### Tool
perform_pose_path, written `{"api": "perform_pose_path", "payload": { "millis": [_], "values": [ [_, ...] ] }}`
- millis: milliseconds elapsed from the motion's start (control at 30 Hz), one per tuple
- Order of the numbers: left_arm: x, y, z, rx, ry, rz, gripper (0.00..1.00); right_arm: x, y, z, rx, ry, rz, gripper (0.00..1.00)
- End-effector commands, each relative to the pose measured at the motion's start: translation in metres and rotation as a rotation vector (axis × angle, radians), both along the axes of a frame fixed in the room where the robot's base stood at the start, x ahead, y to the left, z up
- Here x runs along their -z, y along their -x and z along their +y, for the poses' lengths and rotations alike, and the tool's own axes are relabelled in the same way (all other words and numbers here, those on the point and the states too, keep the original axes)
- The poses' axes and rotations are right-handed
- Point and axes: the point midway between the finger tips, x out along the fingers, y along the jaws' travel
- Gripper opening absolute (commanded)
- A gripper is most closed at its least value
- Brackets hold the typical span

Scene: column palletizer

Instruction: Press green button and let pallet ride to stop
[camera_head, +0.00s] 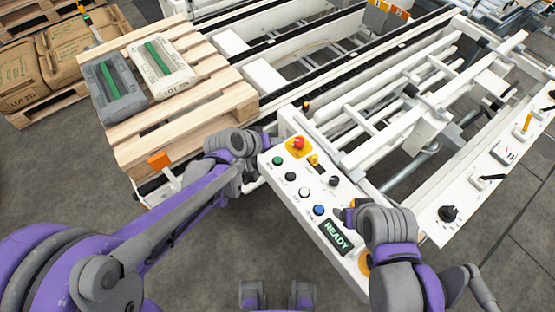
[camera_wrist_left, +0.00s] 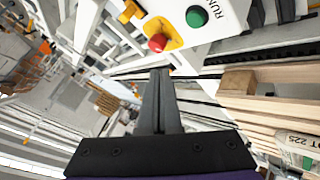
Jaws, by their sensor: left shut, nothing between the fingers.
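The green button (camera_head: 277,161) sits at the upper left of the white control panel (camera_head: 293,184). It also shows in the left wrist view (camera_wrist_left: 197,16), marked "RUN". The wooden pallet (camera_head: 190,120) rests at the left end of the conveyor, carrying a grey bag (camera_head: 112,90) and a white bag (camera_head: 160,68). My left gripper (camera_head: 264,142) is beside the panel's upper left edge, close to the green button. In the left wrist view its shut fingers (camera_wrist_left: 158,76) point toward the panel, apart from the button in the picture. My right gripper (camera_head: 346,214) is by the panel's lower right; its fingers are unclear.
The panel also has a red button (camera_head: 298,143) on yellow, white and blue buttons, black knobs and a display (camera_head: 336,237) reading "READY". Conveyor rails (camera_head: 330,50) run up and right. Another panel (camera_head: 480,175) stands at right. Stacked brown bags (camera_head: 75,45) lie at far left.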

Motion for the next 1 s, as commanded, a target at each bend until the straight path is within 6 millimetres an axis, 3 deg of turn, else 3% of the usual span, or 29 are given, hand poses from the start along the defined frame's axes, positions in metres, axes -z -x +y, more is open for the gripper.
{"api": "perform_pose_path", "payload": {
  "millis": [500,1000],
  "values": [
    [0.071,0.001,0.0,-0.001,0.0,0.002,0.0,0.058,0.011,0.0,0.0,0.0,0.023,0.69],
    [0.077,0.0,0.0,0.0,0.0,0.0,0.0,0.063,0.012,0.0,0.0,0.0,0.024,0.69]
  ]
}}
